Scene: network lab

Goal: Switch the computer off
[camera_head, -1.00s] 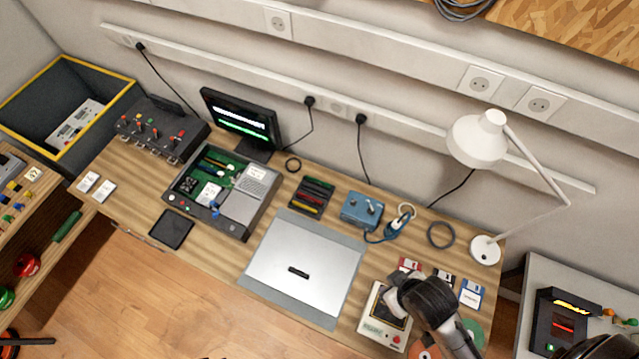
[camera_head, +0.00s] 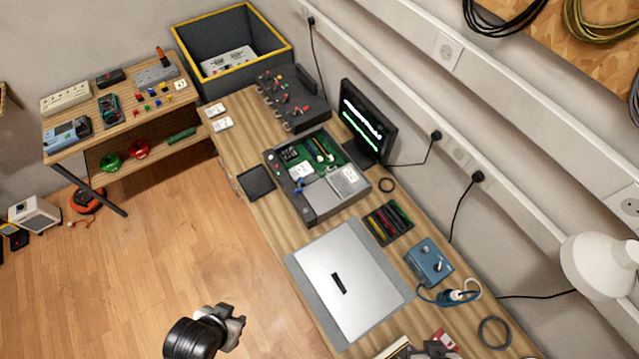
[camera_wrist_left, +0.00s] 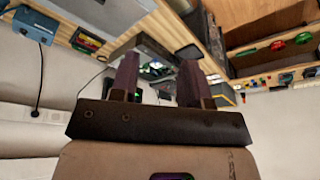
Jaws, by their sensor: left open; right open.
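The computer is an open grey case (camera_head: 322,208) with a green board (camera_head: 318,150) inside, on the wooden bench. Its monitor (camera_head: 366,122) stands behind it and shows lit white and green lines. My left gripper (camera_head: 238,326) is over the floor, left of the bench and apart from the computer. In the left wrist view its two dark fingers (camera_wrist_left: 155,80) are spread with nothing held, and the computer's green board (camera_wrist_left: 156,70) shows beyond them. My right gripper (camera_head: 432,349) shows only partly at the bottom edge, near a red floppy disk; its fingers are largely cut off.
A grey laptop-like panel (camera_head: 345,278) lies on a mat. A black pad (camera_head: 256,182), a box with levers (camera_head: 292,96), a cable tray (camera_head: 388,222) and a blue box (camera_head: 428,260) surround the computer. A lamp (camera_head: 598,265) stands right.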

